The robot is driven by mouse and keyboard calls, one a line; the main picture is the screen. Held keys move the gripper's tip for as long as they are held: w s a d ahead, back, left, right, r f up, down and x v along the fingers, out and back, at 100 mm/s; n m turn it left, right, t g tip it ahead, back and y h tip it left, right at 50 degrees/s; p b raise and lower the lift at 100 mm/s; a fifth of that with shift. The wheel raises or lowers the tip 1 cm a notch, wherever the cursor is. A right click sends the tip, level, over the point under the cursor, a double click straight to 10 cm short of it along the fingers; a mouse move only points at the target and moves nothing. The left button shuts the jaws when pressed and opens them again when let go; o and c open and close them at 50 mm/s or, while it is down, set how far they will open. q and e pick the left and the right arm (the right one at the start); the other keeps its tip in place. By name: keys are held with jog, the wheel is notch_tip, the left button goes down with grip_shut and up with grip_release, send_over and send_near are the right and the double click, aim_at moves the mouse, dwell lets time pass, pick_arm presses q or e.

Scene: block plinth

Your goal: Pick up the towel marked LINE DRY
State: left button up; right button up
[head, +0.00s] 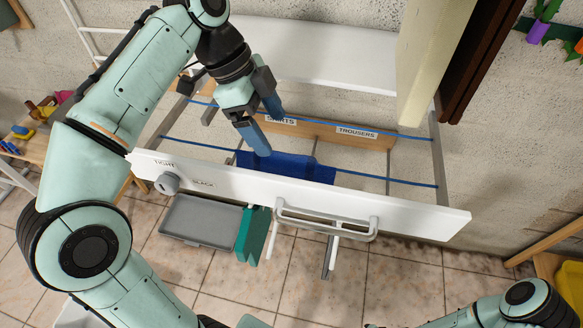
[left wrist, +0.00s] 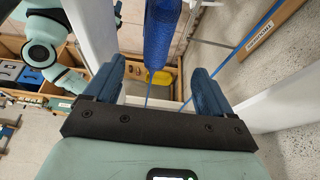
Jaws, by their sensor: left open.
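A dark blue towel (head: 305,168) hangs over a blue line behind the white front panel. It also shows in the left wrist view (left wrist: 160,38), at the top centre, beyond my fingertips and between their directions. I cannot read any LINE DRY mark on it. My left gripper (head: 268,128) is open and empty, above and close to the towel's left end; I cannot tell whether it touches. Its two blue fingers stand wide apart in the left wrist view (left wrist: 156,88). A teal cloth (head: 252,235) hangs below the panel. My right gripper is out of view.
The white panel (head: 400,205) carries a knob (head: 167,183) marked TIGHT and SLACK, and a white rail (head: 325,222). A wooden board (head: 315,128) behind reads SHIRTS and TROUSERS. A grey tray (head: 200,222) sits below. A cream post (head: 432,60) stands at the upper right.

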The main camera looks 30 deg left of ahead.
aim_at(283, 156)
pick_arm(q)
jog(key=x, duration=0.3)
jog(key=s+b+x, duration=0.1)
jog(key=x, duration=0.1)
jog(key=shift+f, duration=0.25)
jog(key=shift+w+d+f, duration=0.15)
jog(key=shift+f, duration=0.25)
jog(key=shift+w+d+f, duration=0.15)
jog(key=shift+w+f, duration=0.05)
jog(key=shift+f, duration=0.2)
jog(key=b+x, duration=0.1)
jog(key=x, duration=0.3)
jog(key=shift+a+f, duration=0.1)
jog(key=shift+f, duration=0.25)
jog(key=c, duration=1.2)
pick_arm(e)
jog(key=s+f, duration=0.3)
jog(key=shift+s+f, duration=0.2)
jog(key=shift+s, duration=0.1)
